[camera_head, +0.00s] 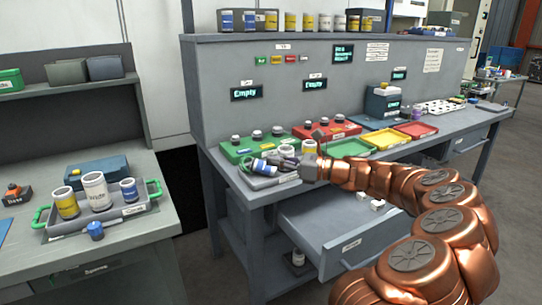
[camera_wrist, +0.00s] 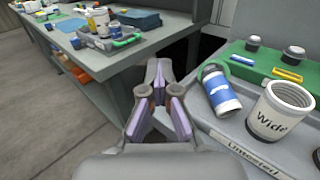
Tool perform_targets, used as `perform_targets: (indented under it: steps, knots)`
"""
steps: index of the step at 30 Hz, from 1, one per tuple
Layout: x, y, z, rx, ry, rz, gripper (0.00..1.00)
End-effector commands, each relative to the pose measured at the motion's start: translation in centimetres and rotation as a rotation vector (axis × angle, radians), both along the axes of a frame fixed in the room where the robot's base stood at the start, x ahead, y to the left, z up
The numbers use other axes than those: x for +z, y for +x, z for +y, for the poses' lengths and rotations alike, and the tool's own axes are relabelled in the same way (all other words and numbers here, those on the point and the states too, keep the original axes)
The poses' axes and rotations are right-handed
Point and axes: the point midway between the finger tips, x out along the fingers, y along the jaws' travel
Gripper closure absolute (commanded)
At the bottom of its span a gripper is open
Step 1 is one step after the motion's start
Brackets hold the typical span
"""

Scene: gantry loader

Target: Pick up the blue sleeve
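A blue sleeve (camera_head: 262,167), a cylinder with a blue and white band, leans tilted on the grey tray (camera_head: 284,180) on the main bench. In the wrist view this sleeve (camera_wrist: 221,90) is right of my gripper, beside a white sleeve marked "Wide" (camera_wrist: 279,112). My gripper (camera_head: 306,160) is above the tray's right part in the head view, to the right of the blue sleeve. In the wrist view my gripper (camera_wrist: 160,108) has its fingers apart with nothing between them. Another blue-banded sleeve (camera_head: 129,190) stands upright on the left bench's carrier tray (camera_head: 105,217).
A green rack (camera_head: 245,152) and a red rack (camera_head: 325,134) with dark-capped items stand behind the grey tray. Green, yellow and red shallow trays lie to the right. An open drawer (camera_head: 340,240) juts out below the bench. Several sleeves stand on the top shelf.

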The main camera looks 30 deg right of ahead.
Motion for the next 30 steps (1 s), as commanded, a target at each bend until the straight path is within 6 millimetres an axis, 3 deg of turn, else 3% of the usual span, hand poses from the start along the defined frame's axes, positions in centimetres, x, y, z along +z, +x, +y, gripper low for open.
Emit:
perform_targets:
  steps: [6, 19, 30]
  knots:
    - [0.1, -1.7, 0.0, -0.003, 0.000, 0.001, 1.00]
    - [0.2, -2.0, 0.1, 0.000, 0.000, 0.001, 0.99]
    - [0.2, -2.0, 0.1, 0.000, -0.001, 0.001, 0.60]
